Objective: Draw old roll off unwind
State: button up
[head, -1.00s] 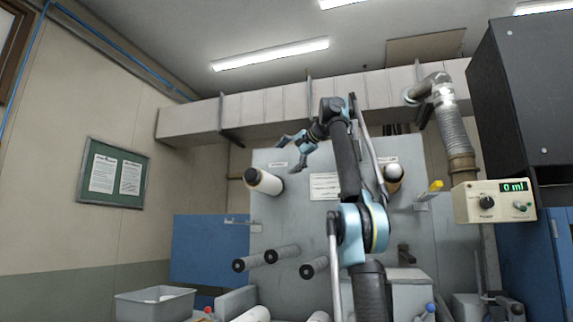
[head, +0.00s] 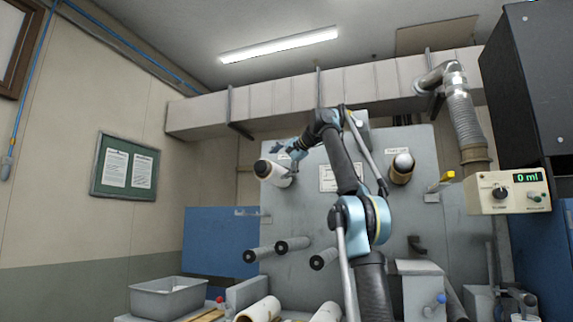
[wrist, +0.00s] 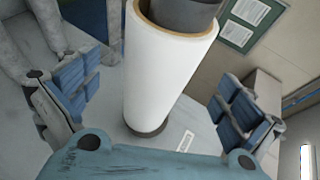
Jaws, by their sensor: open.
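A white roll (head: 279,177) sits on a dark shaft high on the left of the grey machine panel (head: 330,215). In the wrist view the white roll (wrist: 165,65) shows a brown core rim around the dark shaft end (wrist: 185,12). My gripper (head: 283,156) is at this roll, open. In the wrist view its blue-padded fingers stand on either side of the roll, with a visible gap on both sides. A second roll (head: 401,172) hangs at the panel's upper right. The labels above the rolls are too small to read.
Several dark-ended rollers (head: 292,244) stick out below the left roll. A grey bin (head: 168,297) stands at lower left. A control box reading 0 ml (head: 508,193) and a duct hose (head: 466,120) are at the right. Brown-cored rolls (head: 262,309) lie at the bottom.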

jog(key=x, duration=0.6)
jog(key=shift+w+a+f, duration=0.1)
jog(key=shift+a, duration=0.1)
jog(key=c, duration=1.6)
